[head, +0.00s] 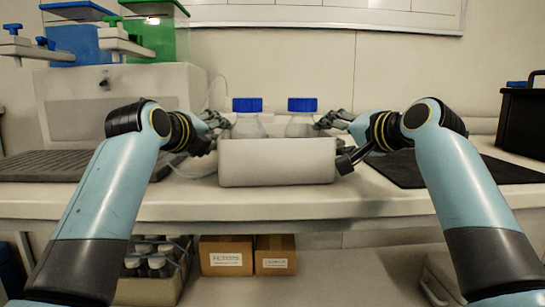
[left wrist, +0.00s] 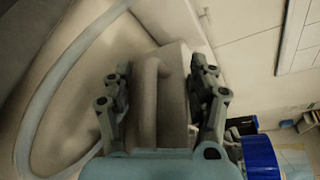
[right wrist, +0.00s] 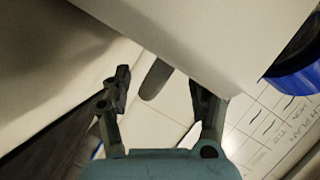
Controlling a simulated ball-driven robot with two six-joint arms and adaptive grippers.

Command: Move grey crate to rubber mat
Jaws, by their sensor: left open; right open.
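The grey crate (head: 277,163) stands on the bench in the middle of the head view, with two blue-capped bottles (head: 247,122) upright in it. My left gripper (head: 211,133) is open at the crate's left end; in the left wrist view the crate's handle (left wrist: 148,105) lies between its fingers. My right gripper (head: 341,140) is open at the right end; in the right wrist view the other handle (right wrist: 156,79) shows between and slightly beyond its fingertips. Contact cannot be told. A flat black mat (head: 410,172), seemingly the rubber mat, lies right of the crate, partly hidden by my right arm.
A ribbed dark grey mat (head: 45,166) lies on the left of the bench. A pale cabinet (head: 75,105) stands behind it, and a black case (head: 522,120) at the far right. A thin hose (head: 190,172) runs left of the crate. The bench front is clear.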

